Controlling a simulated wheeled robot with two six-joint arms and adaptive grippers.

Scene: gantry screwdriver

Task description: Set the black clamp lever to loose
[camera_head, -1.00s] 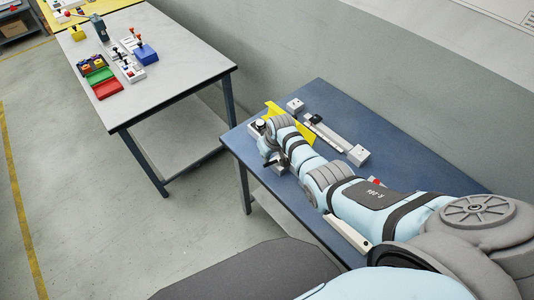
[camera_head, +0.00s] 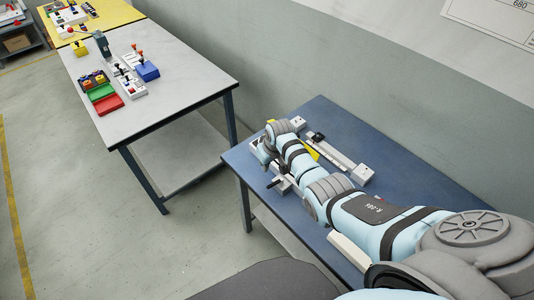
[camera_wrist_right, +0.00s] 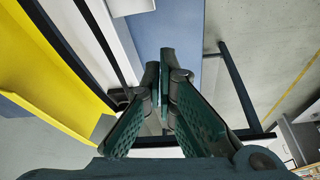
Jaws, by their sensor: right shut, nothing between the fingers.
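A short black lever (camera_head: 273,183) sticks out to the left from a white block at the near-left edge of the blue table; I take it to be the clamp lever. Its exact setting cannot be told. My right gripper (camera_head: 266,160) is just behind it in the head view, mostly hidden by my own wrist. In the right wrist view the gripper's fingers (camera_wrist_right: 163,85) are shut with nothing between them. A yellow plate (camera_wrist_right: 45,65) with a dark edge lies left of the fingers. I cannot tell whether the gripper touches the lever. My left gripper is not in view.
The blue table (camera_head: 400,180) carries a white rail fixture (camera_head: 340,154) behind my right arm. A grey table (camera_head: 185,85) at the left holds red and green trays and a blue block. Bare floor lies between them.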

